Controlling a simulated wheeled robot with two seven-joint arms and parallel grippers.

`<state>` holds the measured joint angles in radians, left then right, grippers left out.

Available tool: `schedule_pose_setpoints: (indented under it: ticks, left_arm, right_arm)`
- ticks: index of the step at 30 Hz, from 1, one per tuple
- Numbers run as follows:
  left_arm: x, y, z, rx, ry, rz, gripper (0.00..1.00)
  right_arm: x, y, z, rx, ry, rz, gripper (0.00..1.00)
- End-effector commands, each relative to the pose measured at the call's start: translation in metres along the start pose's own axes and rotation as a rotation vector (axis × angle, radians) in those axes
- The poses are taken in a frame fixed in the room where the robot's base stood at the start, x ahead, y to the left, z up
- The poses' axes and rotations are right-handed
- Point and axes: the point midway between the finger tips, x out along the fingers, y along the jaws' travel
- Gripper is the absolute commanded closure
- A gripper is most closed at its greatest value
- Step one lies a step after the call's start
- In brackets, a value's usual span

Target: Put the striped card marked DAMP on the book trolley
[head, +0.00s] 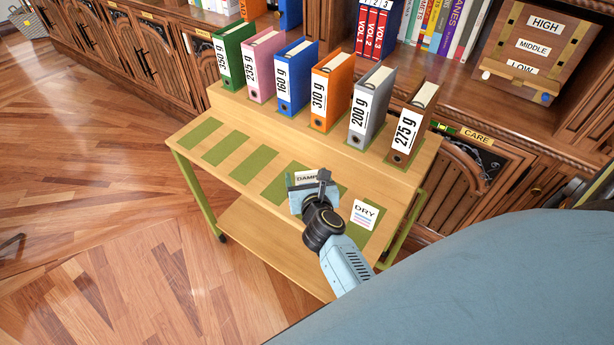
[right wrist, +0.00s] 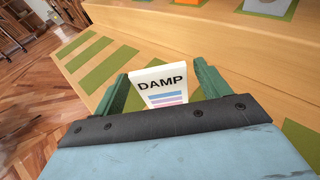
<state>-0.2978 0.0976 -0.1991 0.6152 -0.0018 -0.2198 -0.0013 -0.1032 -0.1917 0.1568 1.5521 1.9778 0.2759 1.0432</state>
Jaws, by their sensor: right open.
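The striped card marked DAMP (head: 306,177) is white with dark letters; blue and pink stripes show on it in the right wrist view (right wrist: 163,84). It is at the lower top of the wooden book trolley (head: 268,158), near a green strip. My right gripper (head: 310,185) is open, with its two green fingers on either side of the card in the right wrist view. The card's lower part is hidden behind the gripper, so I cannot tell whether it touches the trolley. My left gripper is not in view.
A DRY card (head: 364,214) lies on the trolley to the right of my right gripper. Several binders with gram labels, such as the orange one (head: 331,90), stand on the raised back step. Green strips at the trolley's left are bare. A HIGH/MIDDLE/LOW board (head: 535,48) stands behind.

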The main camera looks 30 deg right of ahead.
Motion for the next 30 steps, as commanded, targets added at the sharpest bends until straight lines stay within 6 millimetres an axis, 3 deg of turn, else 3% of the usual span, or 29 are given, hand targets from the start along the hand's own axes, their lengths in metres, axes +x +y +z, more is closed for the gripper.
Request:
schedule_pose_setpoints:
  ticks: [9, 15, 21, 30]
  left_arm:
    - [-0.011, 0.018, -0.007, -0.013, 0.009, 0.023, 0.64]
    - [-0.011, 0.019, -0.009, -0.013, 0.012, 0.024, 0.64]
    - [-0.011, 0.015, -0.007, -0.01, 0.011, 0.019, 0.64]
    - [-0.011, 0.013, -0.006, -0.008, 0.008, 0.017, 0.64]
  right_arm:
    - [-0.071, 0.0, -0.002, 0.001, 0.007, -0.001, 0.25]
    - [-0.102, 0.0, -0.003, 0.002, 0.005, 0.0, 0.25]
    - [-0.114, 0.0, -0.001, 0.001, 0.003, 0.0, 0.25]
    - [-0.114, 0.002, 0.002, -0.038, -0.011, 0.007, 0.25]
